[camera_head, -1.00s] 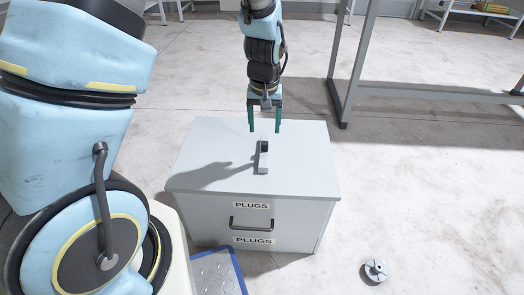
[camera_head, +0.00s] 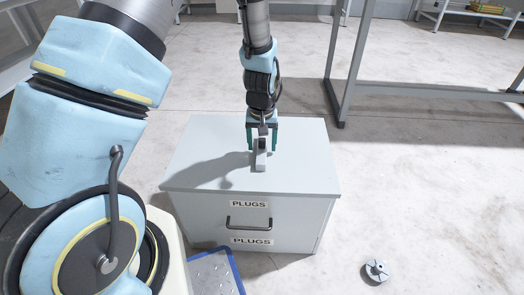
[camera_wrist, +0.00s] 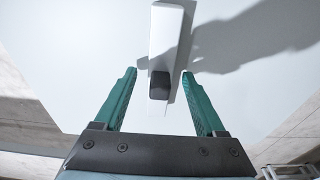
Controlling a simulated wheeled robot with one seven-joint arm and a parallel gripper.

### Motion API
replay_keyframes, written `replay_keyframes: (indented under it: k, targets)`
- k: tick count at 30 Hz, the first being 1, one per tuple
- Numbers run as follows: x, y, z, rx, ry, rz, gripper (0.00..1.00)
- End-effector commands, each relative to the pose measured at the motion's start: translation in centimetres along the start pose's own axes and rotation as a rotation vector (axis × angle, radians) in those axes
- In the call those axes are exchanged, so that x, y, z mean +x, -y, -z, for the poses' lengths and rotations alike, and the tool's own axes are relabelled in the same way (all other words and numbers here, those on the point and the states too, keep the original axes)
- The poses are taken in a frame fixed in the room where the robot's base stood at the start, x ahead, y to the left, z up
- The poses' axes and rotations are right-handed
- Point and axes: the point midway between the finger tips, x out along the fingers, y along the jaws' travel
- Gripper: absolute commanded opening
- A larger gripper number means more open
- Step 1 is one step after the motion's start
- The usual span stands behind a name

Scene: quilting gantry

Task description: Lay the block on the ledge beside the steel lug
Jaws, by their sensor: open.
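A pale oblong block (camera_head: 260,162) with a dark end lies on top of the grey cabinet (camera_head: 300,180). In the wrist view, the pale block (camera_wrist: 168,38) points away from me, and its dark end lies between the fingertips. My gripper (camera_head: 262,150) is over the cabinet top, pointing down, with one finger on each side of the block. In the wrist view my gripper (camera_wrist: 161,76) is open, with a gap between each finger and the dark end. I cannot make out a ledge or a steel lug for certain.
The cabinet front has a handle (camera_head: 249,222) and "PLUGS" labels. A round metal part (camera_head: 377,270) lies on the floor at right. A blue-rimmed tray (camera_head: 215,273) is at the cabinet's lower left. A grey metal frame (camera_head: 345,85) stands behind at right.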

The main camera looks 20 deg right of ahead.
Motion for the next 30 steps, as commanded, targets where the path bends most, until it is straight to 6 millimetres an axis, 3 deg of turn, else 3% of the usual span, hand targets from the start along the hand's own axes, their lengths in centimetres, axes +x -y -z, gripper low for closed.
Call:
replay_keyframes:
  k: [3, 21, 30]
  targets:
    - [-0.07, -0.01, 0.00, 0.000, 0.000, 0.000, 0.69]
    - [-0.09, -0.01, -0.01, 0.000, 0.000, 0.000, 0.02]
    - [-0.09, 0.00, -0.01, 0.000, 0.000, 0.000, 0.00]
